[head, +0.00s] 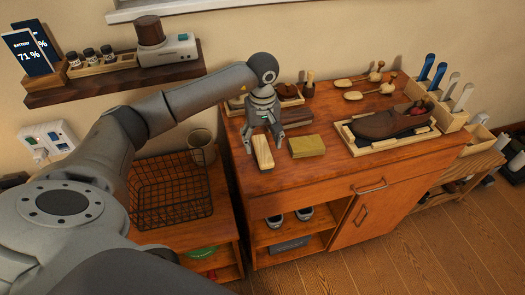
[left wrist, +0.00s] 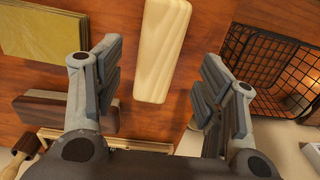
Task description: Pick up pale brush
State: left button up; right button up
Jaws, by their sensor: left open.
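The pale brush (head: 263,153), a light wooden block, lies on the wooden cabinet top near its left front edge. It also shows in the left wrist view (left wrist: 162,45), upper middle, with its near end between the fingers. My left gripper (head: 263,135) is open and points down just over the far end of the brush. Its fingers stand apart on both sides of it, with gaps and no visible contact. My right gripper is not in view.
A yellow-green pad (head: 307,147) lies right of the brush, with a dark brush (head: 291,117) behind it. A black wire basket (head: 172,190) stands lower left. A tray with a brown shoe (head: 390,123) is at the right. A wall shelf (head: 115,81) is upper left.

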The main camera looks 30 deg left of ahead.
aim_at(263, 149)
pick_arm(q)
jog(key=shift+f+p, duration=0.4)
jog(key=shift+f, duration=0.2)
notch_tip(263, 149, down, 4)
jog(key=shift+w+r+p, duration=0.1)
jog(key=shift+r+p, duration=0.1)
jog(key=shift+p, duration=0.55)
jog(key=shift+f, duration=0.4)
jog(key=c, duration=1.1)
jog(key=shift+r, duration=0.1)
